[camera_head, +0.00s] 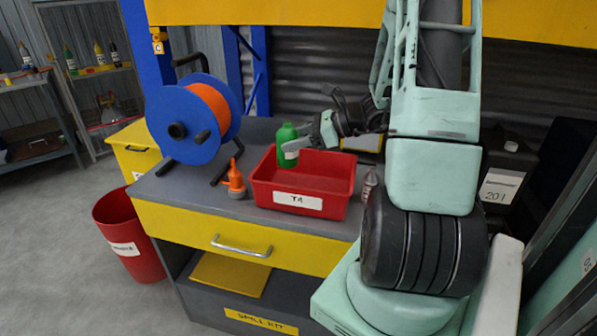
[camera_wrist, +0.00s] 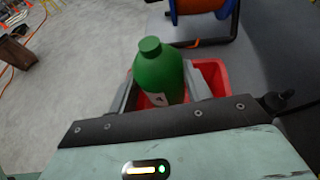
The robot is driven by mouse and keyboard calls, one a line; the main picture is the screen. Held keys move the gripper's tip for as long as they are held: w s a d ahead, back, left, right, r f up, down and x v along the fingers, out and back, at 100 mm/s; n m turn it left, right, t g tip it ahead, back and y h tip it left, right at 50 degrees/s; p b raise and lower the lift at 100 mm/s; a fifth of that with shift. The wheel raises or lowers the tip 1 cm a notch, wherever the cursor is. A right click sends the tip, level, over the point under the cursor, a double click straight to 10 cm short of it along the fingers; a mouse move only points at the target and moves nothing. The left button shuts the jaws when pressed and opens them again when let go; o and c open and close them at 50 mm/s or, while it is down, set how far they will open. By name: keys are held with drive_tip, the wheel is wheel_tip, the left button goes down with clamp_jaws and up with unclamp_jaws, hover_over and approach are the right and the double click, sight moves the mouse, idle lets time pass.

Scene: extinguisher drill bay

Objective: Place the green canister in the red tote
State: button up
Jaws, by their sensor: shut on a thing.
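The green canister (camera_head: 288,146) is upright at the back left of the red tote (camera_head: 262,194), which sits on the grey worktop and bears a white label. My gripper (camera_head: 308,145) reaches in from the right and is shut on the canister. In the wrist view the green canister (camera_wrist: 160,70) stands between the two grey fingers of my gripper (camera_wrist: 165,85), with the red tote (camera_wrist: 215,72) showing behind and around it.
A blue cable reel (camera_head: 175,125) with orange cable stands left of the tote. A red bin (camera_head: 128,235) stands on the floor.

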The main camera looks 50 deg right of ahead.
wheel_tip(320, 180, down, 9)
drive_tip(key=shift+r+b, duration=0.2)
drive_tip(key=shift+b, duration=0.15)
drive_tip(key=shift+f, duration=0.15)
drive_tip(key=o, duration=1.3)
drive_tip(key=shift+r, duration=0.2)
drive_tip(key=v, duration=1.2)
